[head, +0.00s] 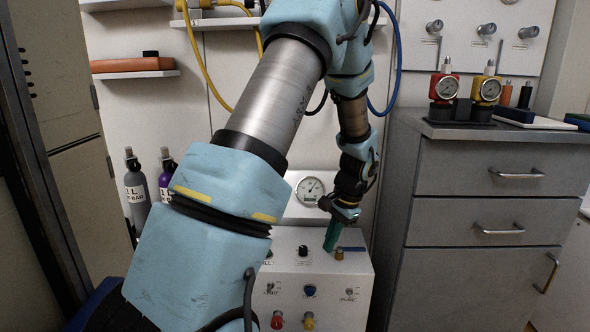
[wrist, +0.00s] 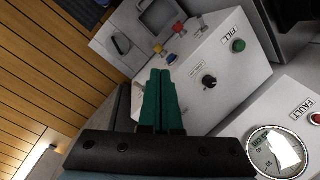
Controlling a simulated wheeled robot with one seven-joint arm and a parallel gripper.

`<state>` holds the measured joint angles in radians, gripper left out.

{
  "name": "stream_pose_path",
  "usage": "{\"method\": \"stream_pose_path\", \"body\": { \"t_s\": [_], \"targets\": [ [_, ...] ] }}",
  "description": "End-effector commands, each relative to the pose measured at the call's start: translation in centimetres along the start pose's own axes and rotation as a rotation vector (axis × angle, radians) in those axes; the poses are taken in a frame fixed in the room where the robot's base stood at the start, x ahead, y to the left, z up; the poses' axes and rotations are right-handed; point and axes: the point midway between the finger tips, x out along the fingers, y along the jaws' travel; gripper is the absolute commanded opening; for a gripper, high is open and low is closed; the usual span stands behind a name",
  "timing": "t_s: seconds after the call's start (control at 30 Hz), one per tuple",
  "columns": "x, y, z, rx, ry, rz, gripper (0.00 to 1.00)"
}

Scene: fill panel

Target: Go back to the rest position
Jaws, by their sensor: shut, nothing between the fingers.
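My gripper (head: 331,238) has green fingers that are closed together with nothing between them. In the head view it hangs at the end of my arm, pointing down over the top right part of the white fill panel (head: 290,290). In the wrist view the green fingers (wrist: 158,100) point toward the same panel (wrist: 205,110). A brass-coloured fitting with a blue lever (head: 350,249) is close beside the fingertips in the head view; I cannot tell whether they touch. The wrist view shows a black knob (wrist: 209,81) and a green FILL button (wrist: 238,46).
A grey drawer cabinet (head: 485,185) stands at the right, with red and yellow gauges (head: 444,88) on top. Two bottles (head: 137,188) stand at the left. A round pressure gauge (head: 309,191) sits behind the panel. Yellow and blue hoses hang on the wall.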

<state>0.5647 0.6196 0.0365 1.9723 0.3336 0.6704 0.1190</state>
Motion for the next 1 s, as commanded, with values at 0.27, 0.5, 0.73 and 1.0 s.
{"method": "stream_pose_path", "body": {
  "t_s": [0.27, 0.5, 0.73, 1.0],
  "targets": [
    [-4.2, -2.4, 12.4, -0.456, 0.123, 0.124, 0.00],
    [-5.5, -1.7, 19.0, -0.720, 0.192, 0.167, 0.00],
    [-8.2, -1.3, 22.2, -0.845, 0.223, 0.181, 0.00],
    [-13.8, -2.3, 23.1, -0.841, 0.222, 0.181, 0.00]
  ]
}}
